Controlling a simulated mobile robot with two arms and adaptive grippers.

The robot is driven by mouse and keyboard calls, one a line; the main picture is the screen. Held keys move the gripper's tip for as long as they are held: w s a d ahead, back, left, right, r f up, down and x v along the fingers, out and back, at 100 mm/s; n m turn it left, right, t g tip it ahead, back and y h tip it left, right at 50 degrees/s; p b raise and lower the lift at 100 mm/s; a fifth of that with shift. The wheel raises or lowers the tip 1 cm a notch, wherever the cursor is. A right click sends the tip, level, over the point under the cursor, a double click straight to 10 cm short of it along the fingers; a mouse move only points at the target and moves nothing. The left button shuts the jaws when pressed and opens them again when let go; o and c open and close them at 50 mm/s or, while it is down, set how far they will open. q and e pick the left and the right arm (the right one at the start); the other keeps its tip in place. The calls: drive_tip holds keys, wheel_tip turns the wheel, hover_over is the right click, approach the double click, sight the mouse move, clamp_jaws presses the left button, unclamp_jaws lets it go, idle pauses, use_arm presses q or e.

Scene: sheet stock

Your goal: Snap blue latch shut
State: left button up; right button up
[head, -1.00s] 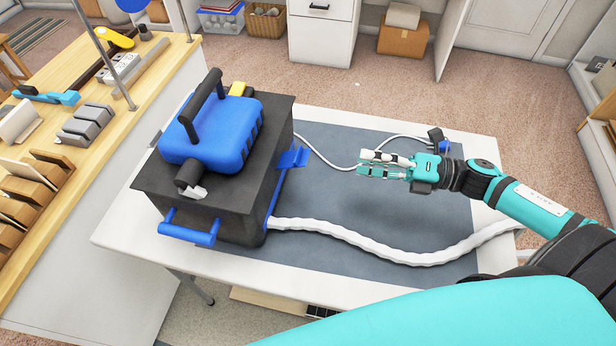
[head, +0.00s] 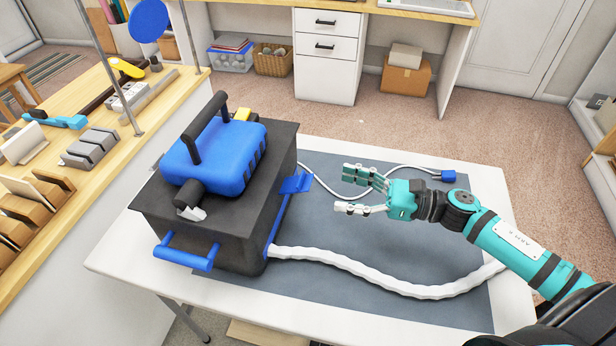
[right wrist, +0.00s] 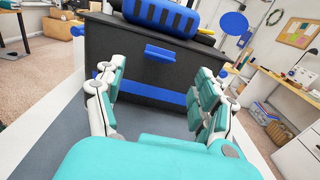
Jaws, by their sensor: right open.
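The blue latch (head: 296,184) is a small flap on the right side of a black box (head: 262,222), standing out from the wall at an angle. In the right wrist view the latch (right wrist: 161,54) sits on the upper middle of the black wall, above a blue strip. My right gripper (head: 350,190) is open and empty, a short way right of the latch, fingers pointing at it. In the right wrist view its fingers (right wrist: 158,100) stand apart on either side, with the latch between them and farther off. My left gripper is not in view.
A blue motor unit (head: 215,155) with a black handle sits on the box. A white hose (head: 400,289) runs from the box across the grey mat (head: 350,235). A thin white cable with a blue plug (head: 448,175) lies behind my right gripper. A wooden bench stands left.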

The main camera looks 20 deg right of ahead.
sight(308, 182)
drive_tip(key=p+x, duration=0.2)
drive_tip(key=x, duration=0.6)
drive_tip(key=shift+w+a, duration=0.2)
drive_tip(key=shift+a, duration=0.05)
drive_tip(key=c, duration=1.2)
drive_tip(key=shift+o, duration=0.2)
drive_tip(key=shift+r+p, duration=0.35)
drive_tip(key=shift+p, duration=0.55)
drive_tip(key=r+g+h+p, duration=0.1)
drive_tip(key=p, duration=0.4)
drive_tip(key=a+g+h+p, duration=0.1)
drive_tip(key=h+p, duration=0.1)
drive_tip(key=p, duration=0.3)
drive_tip(key=w+r+g+h+p, duration=0.1)
drive_tip(key=p, duration=0.4)
drive_tip(key=shift+w+a+r+h, duration=0.1)
drive_tip(key=shift+a+r+h, duration=0.15)
drive_tip(key=shift+r+h, duration=0.05)
drive_tip(key=shift+w+a+f+g+h+p, duration=0.25)
drive_tip(key=shift+g+h+p, duration=0.25)
drive_tip(key=shift+p, duration=0.6)
drive_tip(key=shift+s, duration=0.1)
